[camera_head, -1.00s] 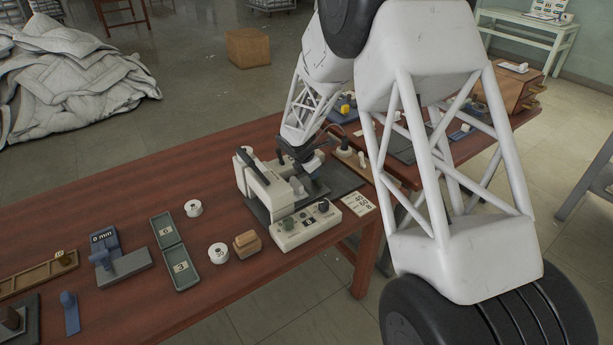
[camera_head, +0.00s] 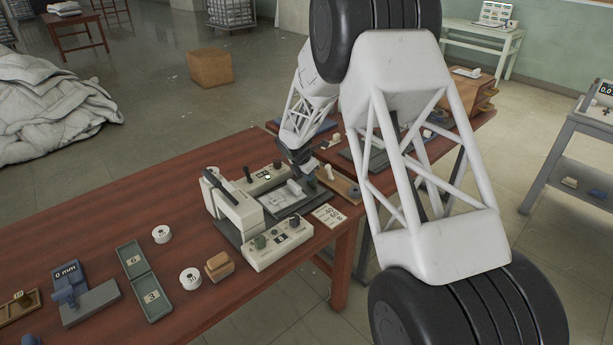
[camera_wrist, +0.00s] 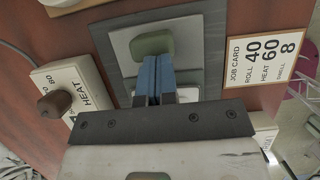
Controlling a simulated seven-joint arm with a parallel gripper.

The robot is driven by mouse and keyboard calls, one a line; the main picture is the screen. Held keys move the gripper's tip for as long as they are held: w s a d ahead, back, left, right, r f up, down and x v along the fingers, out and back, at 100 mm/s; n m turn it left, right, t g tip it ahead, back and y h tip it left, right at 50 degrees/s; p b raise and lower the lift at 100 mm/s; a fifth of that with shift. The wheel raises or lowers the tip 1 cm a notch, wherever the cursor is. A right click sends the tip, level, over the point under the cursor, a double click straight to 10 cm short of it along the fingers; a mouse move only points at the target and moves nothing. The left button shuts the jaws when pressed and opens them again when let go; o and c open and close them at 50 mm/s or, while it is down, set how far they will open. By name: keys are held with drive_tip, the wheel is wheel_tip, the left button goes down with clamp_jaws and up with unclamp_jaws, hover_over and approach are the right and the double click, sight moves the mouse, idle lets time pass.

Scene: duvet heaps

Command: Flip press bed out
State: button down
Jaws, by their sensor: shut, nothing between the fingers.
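The press (camera_head: 235,205) is a cream machine with a tall head block and dark handle, on a dark base on the wooden table. A pale bed plate (camera_head: 284,199) lies flat to the right of the head, out in the open. My gripper (camera_head: 309,174) is at the far right edge of the press, low over the plate. In the wrist view my blue fingers (camera_wrist: 155,70) are shut with nothing between them, by a green rounded knob (camera_wrist: 152,43) on a pale plate (camera_wrist: 122,47). I cannot tell whether they touch the knob.
A control box with knobs (camera_head: 278,243) stands in front of the press, and a HEAT box (camera_wrist: 68,95) shows in the wrist view. The job card (camera_head: 328,216) lies right of the press. White rolls (camera_head: 190,279) and a green case (camera_head: 145,278) lie left. The table's left rear is clear.

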drive_tip(key=shift+s, duration=0.1)
drive_tip(key=v, duration=1)
idle(0.3)
drive_tip(key=shift+d+r, duration=0.1)
drive_tip(key=shift+r, duration=0.05)
drive_tip(key=s+d+r+m+y, duration=0.1)
drive_tip(key=s+d+r+m, duration=0.7)
drive_tip(key=s, duration=0.4)
drive_tip(key=s+d+r+m, duration=0.5)
drive_tip(key=s+d+r, duration=0.5)
drive_tip(key=s+r, duration=0.15)
drive_tip(key=s+d+m, duration=0.2)
drive_tip(key=s+m, duration=0.2)
drive_tip(key=s, duration=0.7)
drive_tip(key=s+d+m+y, duration=0.1)
drive_tip(key=s+d+m, duration=0.2)
drive_tip(key=s, duration=0.8)
drive_tip(key=s+d+m+y, duration=0.1)
drive_tip(key=s+d+m, duration=0.1)
drive_tip(key=s+m, duration=0.5)
drive_tip(key=s, duration=0.4)
drive_tip(key=shift+d+g, duration=0.3)
drive_tip(key=shift+d, duration=0.05)
